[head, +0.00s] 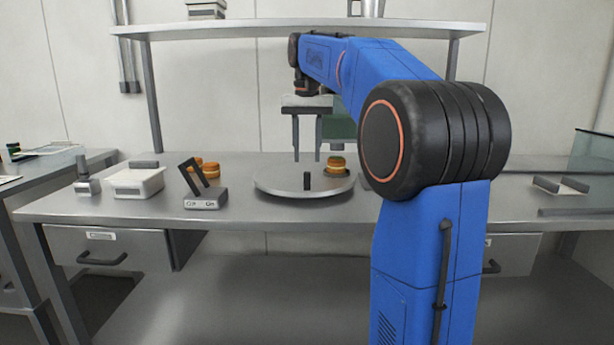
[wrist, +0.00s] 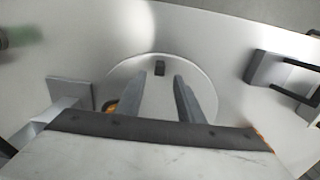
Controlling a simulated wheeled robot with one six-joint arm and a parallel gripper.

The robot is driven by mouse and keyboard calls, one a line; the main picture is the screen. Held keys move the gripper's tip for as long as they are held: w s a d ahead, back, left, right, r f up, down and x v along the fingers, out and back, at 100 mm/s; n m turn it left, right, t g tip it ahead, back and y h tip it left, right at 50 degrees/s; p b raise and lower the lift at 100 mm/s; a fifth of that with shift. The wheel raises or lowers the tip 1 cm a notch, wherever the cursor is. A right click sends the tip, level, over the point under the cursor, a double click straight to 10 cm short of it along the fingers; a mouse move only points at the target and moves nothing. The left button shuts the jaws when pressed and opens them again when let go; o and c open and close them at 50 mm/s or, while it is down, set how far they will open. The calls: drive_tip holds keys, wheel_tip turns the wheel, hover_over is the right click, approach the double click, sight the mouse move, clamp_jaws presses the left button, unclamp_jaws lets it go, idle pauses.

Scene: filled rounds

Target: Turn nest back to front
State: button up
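A round grey disc (head: 275,187), apparently the turntable, lies on the steel bench. A short black upright peg (head: 307,181) stands at its near edge in the head view. The peg also shows in the wrist view (wrist: 160,68), near the disc's far rim (wrist: 203,80). In the wrist view my gripper (wrist: 158,78) frames bare disc just short of the peg. An orange bit (wrist: 111,107) shows beside the left finger.
A small stand with a tilted black plate (head: 194,176) is left of the disc, with orange-brown rounds (head: 210,170) behind it. A shelf (head: 220,28) spans above the bench. My arm hides the bench right of the disc.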

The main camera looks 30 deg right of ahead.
sight(307, 173)
wheel_tip(307, 173, down, 7)
drive_tip(key=shift+f, duration=0.1)
idle(0.3)
clamp_jaws()
